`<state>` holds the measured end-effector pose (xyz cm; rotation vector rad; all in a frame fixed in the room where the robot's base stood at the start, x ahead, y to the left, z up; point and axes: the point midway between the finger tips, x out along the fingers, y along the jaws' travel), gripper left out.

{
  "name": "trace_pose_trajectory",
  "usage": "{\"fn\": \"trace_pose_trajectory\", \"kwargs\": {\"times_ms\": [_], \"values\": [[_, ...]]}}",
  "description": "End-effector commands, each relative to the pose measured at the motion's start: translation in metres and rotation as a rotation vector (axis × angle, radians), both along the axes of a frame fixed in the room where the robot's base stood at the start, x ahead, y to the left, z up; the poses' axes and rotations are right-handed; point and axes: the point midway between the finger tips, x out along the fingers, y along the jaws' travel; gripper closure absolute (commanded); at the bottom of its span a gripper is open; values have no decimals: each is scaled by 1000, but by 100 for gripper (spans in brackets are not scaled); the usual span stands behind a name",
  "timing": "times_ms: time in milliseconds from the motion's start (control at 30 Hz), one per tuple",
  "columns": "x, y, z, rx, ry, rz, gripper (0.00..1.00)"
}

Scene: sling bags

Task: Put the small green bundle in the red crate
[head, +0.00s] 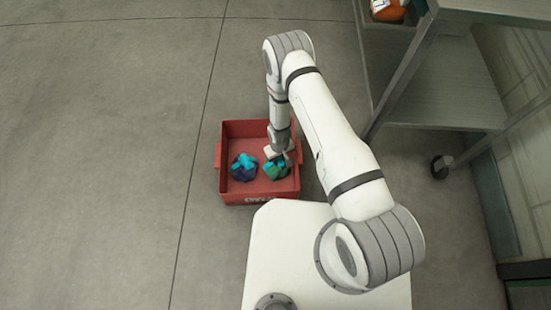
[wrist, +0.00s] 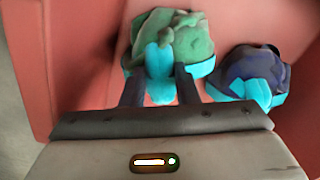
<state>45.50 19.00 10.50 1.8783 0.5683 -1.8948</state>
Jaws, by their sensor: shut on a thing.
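The small green bundle (head: 276,169) has light blue straps and is inside the red crate (head: 258,197), in its right half. My gripper (head: 278,154) reaches down into the crate from above and is shut on the bundle. In the wrist view the fingers (wrist: 161,92) close on the light blue strap part of the green bundle (wrist: 190,42). I cannot tell whether the bundle touches the crate floor. The red crate wall (wrist: 82,50) shows around it in the wrist view.
A dark blue bundle (head: 243,168) with light blue straps lies in the crate's left half, beside the green one. The floor left of the crate is clear.

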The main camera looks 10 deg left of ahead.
Motion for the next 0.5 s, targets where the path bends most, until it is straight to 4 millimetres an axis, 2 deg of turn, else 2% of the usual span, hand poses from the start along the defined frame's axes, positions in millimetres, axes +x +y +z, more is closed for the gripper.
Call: {"fn": "trace_pose_trajectory", "kwargs": {"times_ms": [367,400,500], "values": [[1,0,-6,1,-2,0,100],[1,0,-5,1,-2,0,70],[1,0,-5,1,-2,0,62]]}}
